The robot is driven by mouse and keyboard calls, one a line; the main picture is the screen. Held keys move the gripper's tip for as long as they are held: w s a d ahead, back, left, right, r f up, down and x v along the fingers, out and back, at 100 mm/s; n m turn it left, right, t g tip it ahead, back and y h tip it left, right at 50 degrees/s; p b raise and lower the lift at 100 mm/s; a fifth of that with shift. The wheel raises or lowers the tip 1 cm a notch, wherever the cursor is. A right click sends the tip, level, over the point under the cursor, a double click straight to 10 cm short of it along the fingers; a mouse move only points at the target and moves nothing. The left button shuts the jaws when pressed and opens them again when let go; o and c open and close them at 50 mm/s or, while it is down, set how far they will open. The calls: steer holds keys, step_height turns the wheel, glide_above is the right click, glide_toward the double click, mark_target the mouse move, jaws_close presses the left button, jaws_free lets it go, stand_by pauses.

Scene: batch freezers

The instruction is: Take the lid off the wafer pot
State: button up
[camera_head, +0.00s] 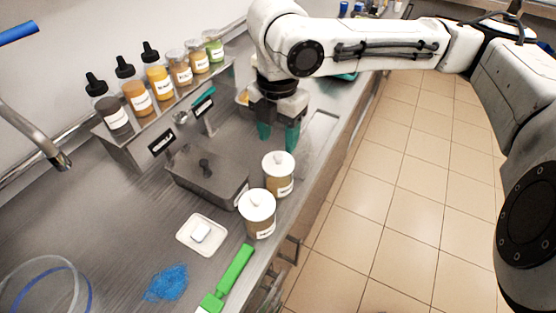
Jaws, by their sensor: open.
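Two pots with white knobbed lids and tan contents stand near the counter's front edge. The farther pot (279,187) has its lid (278,163) on. The nearer pot (258,229) has its lid (257,204) on too. Both have white labels too small to read, so I cannot tell which is the wafer pot. My gripper (278,136) points down with its teal fingers apart and empty. It appears just behind and above the farther pot's lid, not holding it.
Several bottles and jars line a shelf (150,137) behind. Steel counter (115,215) is bare at left.

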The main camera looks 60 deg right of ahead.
mark_target(278, 155)
steer(key=shift+w+d+f+p, duration=0.1)
steer(key=shift+d+f+p, duration=0.1)
steer(key=shift+f, duration=1.2)
steer(key=shift+w+d+f+p, duration=0.1)
steer(key=shift+d+f, duration=0.05)
steer(key=shift+f, duration=1.25)
jaws_close()
